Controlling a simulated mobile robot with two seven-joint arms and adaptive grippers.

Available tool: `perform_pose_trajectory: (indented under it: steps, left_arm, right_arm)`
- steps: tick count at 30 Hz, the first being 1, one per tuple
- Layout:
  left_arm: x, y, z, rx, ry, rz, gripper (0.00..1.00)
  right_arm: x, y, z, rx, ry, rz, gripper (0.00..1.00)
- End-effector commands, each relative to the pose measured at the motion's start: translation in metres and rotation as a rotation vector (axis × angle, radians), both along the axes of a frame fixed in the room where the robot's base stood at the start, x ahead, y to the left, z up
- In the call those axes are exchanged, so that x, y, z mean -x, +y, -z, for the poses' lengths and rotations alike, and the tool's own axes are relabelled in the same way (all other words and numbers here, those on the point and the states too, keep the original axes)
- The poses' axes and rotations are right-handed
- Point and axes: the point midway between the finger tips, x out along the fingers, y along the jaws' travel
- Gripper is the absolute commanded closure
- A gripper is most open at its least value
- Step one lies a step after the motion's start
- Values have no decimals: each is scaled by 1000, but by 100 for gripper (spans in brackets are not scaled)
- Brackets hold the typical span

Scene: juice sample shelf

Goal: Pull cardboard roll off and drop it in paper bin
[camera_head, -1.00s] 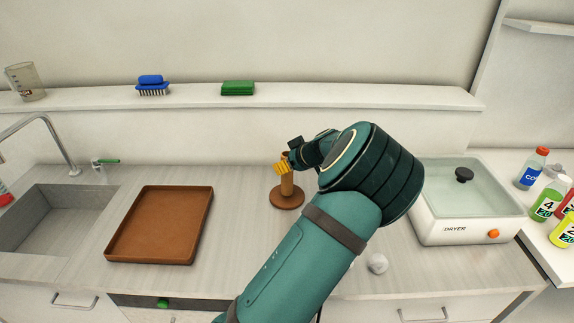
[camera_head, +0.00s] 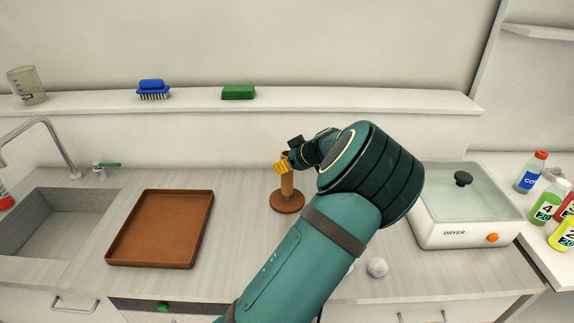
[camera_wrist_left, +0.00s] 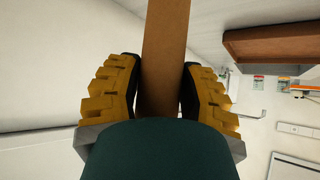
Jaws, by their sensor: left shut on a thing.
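A brown cardboard roll (camera_head: 287,184) stands upright on a round brown base (camera_head: 287,204) on the counter, in the middle of the head view. My left gripper (camera_head: 281,168), with yellow fingers, is shut on its upper part. In the left wrist view the roll (camera_wrist_left: 165,50) runs between the two fingers of the left gripper (camera_wrist_left: 161,88), which touch its sides. The inner post of the holder cannot be told apart from the roll. My right gripper is in neither view. I cannot make out a paper bin.
A brown tray (camera_head: 112,252) lies left of the roll, beside the sink (camera_head: 45,235). A white dryer (camera_head: 460,234) and several bottles (camera_head: 531,172) are on the right. White balls (camera_head: 377,268) lie near my forearm. A shelf with a blue brush (camera_head: 152,88) and green block (camera_head: 238,92) runs behind.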

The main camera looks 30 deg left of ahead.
Motion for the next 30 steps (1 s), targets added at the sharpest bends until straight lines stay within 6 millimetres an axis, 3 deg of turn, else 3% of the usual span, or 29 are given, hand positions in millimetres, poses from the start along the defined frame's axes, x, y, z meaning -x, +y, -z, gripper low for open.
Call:
perform_pose_trajectory:
  steps: [30]
  left_arm:
    - [0,0,-38,1,-1,0,100]
  right_arm:
    - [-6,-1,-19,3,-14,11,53]
